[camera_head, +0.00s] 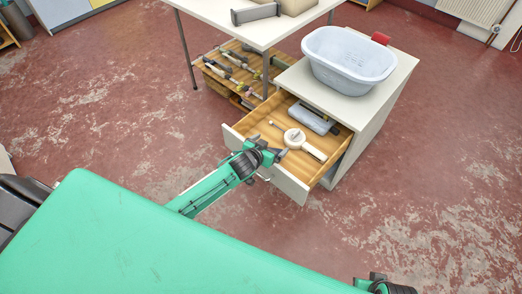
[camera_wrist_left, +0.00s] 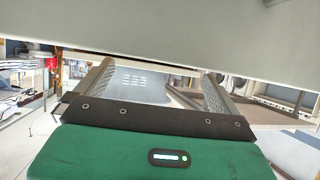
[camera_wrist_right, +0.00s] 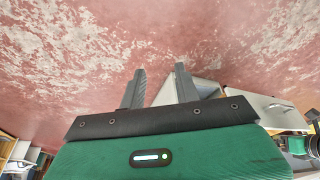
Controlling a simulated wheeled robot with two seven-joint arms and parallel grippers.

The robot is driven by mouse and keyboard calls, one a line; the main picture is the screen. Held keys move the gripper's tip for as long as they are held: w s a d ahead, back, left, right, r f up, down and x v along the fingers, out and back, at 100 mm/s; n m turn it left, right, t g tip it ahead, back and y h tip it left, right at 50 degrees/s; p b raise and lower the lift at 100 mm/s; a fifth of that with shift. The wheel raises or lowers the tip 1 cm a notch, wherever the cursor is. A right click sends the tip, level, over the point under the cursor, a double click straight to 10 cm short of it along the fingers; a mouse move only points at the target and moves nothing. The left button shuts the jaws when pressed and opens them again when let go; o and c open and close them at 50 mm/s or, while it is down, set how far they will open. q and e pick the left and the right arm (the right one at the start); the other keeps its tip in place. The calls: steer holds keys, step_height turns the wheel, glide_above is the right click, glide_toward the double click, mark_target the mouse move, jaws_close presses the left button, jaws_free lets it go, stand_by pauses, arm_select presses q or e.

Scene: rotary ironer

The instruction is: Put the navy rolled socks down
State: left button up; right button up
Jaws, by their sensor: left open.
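I cannot make out navy rolled socks in any view. My left gripper (camera_head: 270,154) is over the front of the open wooden drawer (camera_head: 258,128). In the left wrist view its two fingers (camera_wrist_left: 158,72) stand wide apart with nothing seen held between them. My right gripper (camera_head: 385,286) shows only in part at the bottom edge of the head view. In the right wrist view its fingers (camera_wrist_right: 160,70) are apart and empty, with floor and a pale grey shape beyond them.
The drawer holds a round cream tool with a handle (camera_head: 296,139) and a grey-blue item (camera_head: 312,119). A pale basin (camera_head: 349,60) and a small red object (camera_head: 381,38) stand on the white cabinet (camera_head: 397,75). A white table (camera_head: 240,20) adjoins it. Red floor (camera_head: 440,150) is clear to the right.

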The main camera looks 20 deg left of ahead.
arm_select(q)
steer(key=r+p+v, duration=0.1)
steer(key=p+v, duration=0.1)
steer(key=v, duration=1)
steer(key=s+d+f+g, duration=0.1)
steer(key=s+f+g, duration=0.4)
steer(key=s, duration=0.6)
steer(key=s+d+f+g+y, duration=0.1)
steer(key=s+f+g, duration=0.4)
steer(key=s, duration=0.7)
steer(key=shift+s+f+y, duration=0.25)
steer(key=shift+f+y, duration=0.05)
steer(key=shift+f, duration=0.3)
arm_select(e)
steer(key=shift+g, duration=0.3)
step_height(320, 180, down, 4)
steer(key=shift+s+f, duration=0.15)
steer(key=shift+f, duration=0.1)
steer(key=shift+s+f, duration=0.1)
